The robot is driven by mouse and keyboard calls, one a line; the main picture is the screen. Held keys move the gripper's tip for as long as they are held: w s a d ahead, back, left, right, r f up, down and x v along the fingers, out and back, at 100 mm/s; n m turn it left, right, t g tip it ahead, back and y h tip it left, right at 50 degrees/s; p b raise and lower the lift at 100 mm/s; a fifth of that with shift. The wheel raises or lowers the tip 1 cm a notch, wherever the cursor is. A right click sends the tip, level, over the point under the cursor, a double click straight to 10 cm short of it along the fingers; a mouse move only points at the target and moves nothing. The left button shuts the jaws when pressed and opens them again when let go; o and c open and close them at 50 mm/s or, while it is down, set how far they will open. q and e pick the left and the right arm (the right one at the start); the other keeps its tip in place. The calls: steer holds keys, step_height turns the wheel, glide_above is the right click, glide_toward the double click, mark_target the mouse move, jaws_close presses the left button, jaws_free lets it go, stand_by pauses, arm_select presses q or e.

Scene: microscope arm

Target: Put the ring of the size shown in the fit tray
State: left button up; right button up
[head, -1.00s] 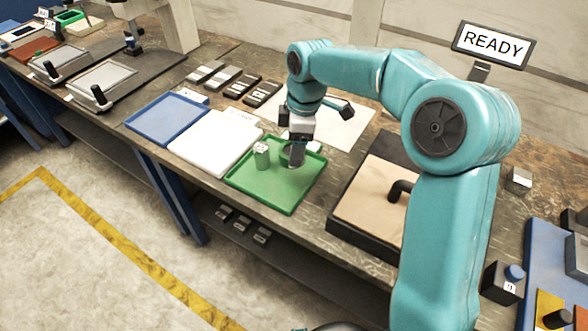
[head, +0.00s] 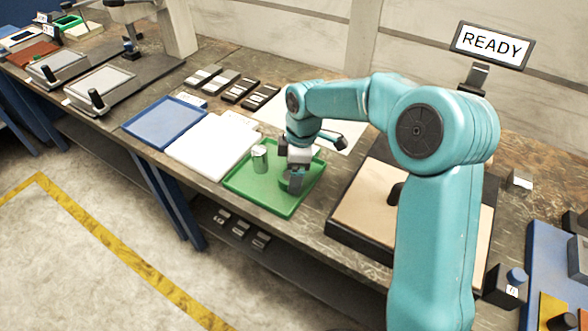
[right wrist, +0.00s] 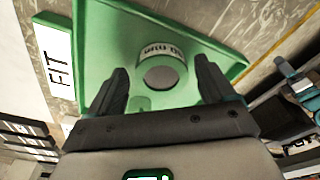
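The green fit tray (head: 244,190) lies on the bench; its white "FIT" label (right wrist: 55,62) shows in the right wrist view. A ring (head: 287,184) with a grey round centre and dark lettering stands on the tray floor; it also shows in the right wrist view (right wrist: 163,52). My right gripper (head: 295,190) is low over the tray. Its two dark fingers are on either side of the ring with small gaps, so it looks open. My left gripper is not in view.
White (head: 205,163) and blue (head: 150,130) trays lie left of the green tray. Several dark blocks (head: 240,90) stand behind. A black-framed tan board (head: 355,205) lies to the right. A sign (head: 492,45) reads "READY".

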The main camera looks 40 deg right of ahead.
steer(key=shift+r, duration=0.1)
steer(key=shift+r, duration=0.15)
step_height(320, 180, up, 12)
steer(key=d+p, duration=0.1)
steer(key=shift+s+p, duration=0.3)
steer(key=shift+s, duration=0.15)
steer(key=shift+d, duration=0.1)
